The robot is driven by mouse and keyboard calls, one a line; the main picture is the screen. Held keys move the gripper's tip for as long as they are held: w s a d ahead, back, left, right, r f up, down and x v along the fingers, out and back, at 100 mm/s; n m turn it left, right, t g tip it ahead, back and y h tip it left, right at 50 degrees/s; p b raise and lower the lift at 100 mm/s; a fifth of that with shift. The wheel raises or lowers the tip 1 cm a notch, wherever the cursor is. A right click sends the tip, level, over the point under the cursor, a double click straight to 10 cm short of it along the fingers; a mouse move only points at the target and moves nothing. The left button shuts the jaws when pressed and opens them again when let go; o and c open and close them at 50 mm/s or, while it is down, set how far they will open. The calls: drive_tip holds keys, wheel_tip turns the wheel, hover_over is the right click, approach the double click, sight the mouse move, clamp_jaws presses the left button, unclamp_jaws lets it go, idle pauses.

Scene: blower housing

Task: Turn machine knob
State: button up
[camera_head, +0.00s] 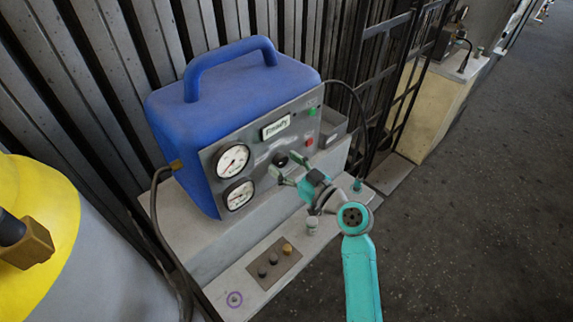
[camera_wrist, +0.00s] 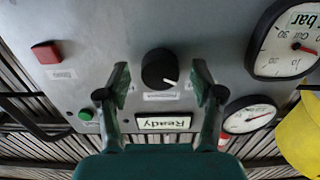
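The machine (camera_head: 235,95) is a blue box with a handle and a grey front panel. Its black round knob (camera_wrist: 160,68) has a white pointer mark and sits on that panel. The knob also shows small in the head view (camera_head: 281,160). My gripper (camera_wrist: 161,80) is open, with one finger on each side of the knob and a visible gap to both. In the head view my gripper (camera_head: 288,166) is close to the panel, fingers pointing at it. I cannot tell the remaining depth to the knob.
The panel carries a red button (camera_wrist: 46,52), a green button (camera_wrist: 86,115), a "Ready" display (camera_wrist: 163,123) and two gauges (camera_head: 233,161) (camera_head: 239,195). A ledge with small buttons (camera_head: 273,261) lies below. A yellow object (camera_head: 50,200) is at the left. Open floor (camera_head: 470,220) lies right.

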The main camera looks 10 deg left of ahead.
drive_tip(key=c, duration=1.1)
drive_tip(key=shift+o, duration=0.2)
drive_tip(key=shift+m, duration=0.4)
drive_tip(key=m, duration=0.4)
drive_tip(key=shift+m, duration=0.4)
drive_tip(key=m, duration=0.6)
drive_tip(key=shift+m, duration=0.3)
drive_tip(key=m, duration=1.1)
drive_tip(key=shift+m, duration=0.3)
